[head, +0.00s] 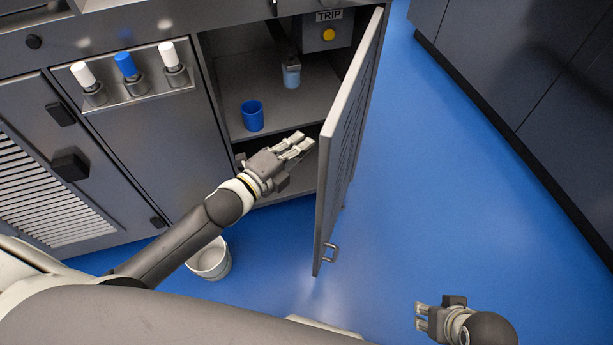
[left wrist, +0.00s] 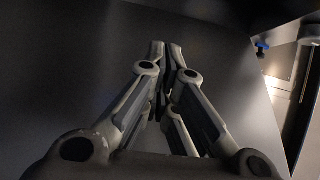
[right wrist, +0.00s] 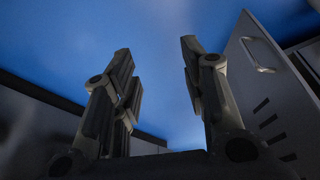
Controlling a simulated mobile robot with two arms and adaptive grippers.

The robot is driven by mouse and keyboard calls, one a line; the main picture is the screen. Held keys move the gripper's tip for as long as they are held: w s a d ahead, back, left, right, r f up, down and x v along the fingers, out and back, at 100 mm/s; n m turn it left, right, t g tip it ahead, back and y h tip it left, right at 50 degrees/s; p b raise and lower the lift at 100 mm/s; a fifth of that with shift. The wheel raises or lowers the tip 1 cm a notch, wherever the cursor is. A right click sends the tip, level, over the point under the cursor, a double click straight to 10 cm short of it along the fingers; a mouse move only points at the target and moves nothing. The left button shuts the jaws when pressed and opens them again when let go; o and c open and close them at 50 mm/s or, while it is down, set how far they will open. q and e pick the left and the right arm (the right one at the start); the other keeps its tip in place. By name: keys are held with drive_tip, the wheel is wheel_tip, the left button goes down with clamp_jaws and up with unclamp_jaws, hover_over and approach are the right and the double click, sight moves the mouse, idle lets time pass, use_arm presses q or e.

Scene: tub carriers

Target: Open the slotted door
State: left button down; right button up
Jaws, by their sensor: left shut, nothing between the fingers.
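The slotted door (head: 345,140) is a grey panel with rows of slots. In the head view it stands swung wide out from the cabinet, hinged at the cabinet's right side, with a small handle (head: 331,252) low on its free edge. My left gripper (head: 304,144) is shut and empty, in front of the cabinet opening on the inner side of the door. In the left wrist view its fingers (left wrist: 166,48) are together against a dark grey surface. My right gripper (head: 421,316) is open and empty, to the right of the door. The door also shows in the right wrist view (right wrist: 258,85).
Inside the cabinet a blue cup (head: 252,116) stands on a shelf, with a light-blue cup (head: 291,76) behind, near the TRIP box (head: 328,32). A white bucket (head: 210,262) is on the floor. A rack (head: 128,90) holds white and blue handles. Blue floor lies clear at right.

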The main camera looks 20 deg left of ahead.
use_arm(q)
drive_tip(key=s+a+r+m+g+h, duration=0.1)
drive_tip(key=s+a+m+g+h, duration=0.4)
drive_tip(key=m, duration=0.6)
drive_tip(key=s+a+r+m+g+h, duration=0.1)
drive_tip(key=s+m+g+h, duration=0.1)
drive_tip(key=m+g, duration=0.6)
drive_tip(key=s+a+r+m+g+h, duration=0.2)
drive_tip(key=s+a+m+g+h, duration=0.15)
drive_tip(key=m, duration=0.95)
drive_tip(key=d+p, duration=0.2)
drive_tip(key=d, duration=1.2)
drive_tip(key=shift+d+f, duration=0.15)
drive_tip(key=shift+f, duration=0.1)
use_arm(e)
wheel_tip(320, 180, down, 12)
drive_tip(key=shift+w+a+r+g, duration=0.15)
drive_tip(key=shift+w+r+g, duration=0.05)
drive_tip(key=shift+r+g, duration=0.1)
use_arm(q)
drive_tip(key=shift+s+h, duration=0.1)
drive_tip(key=shift+h, duration=0.15)
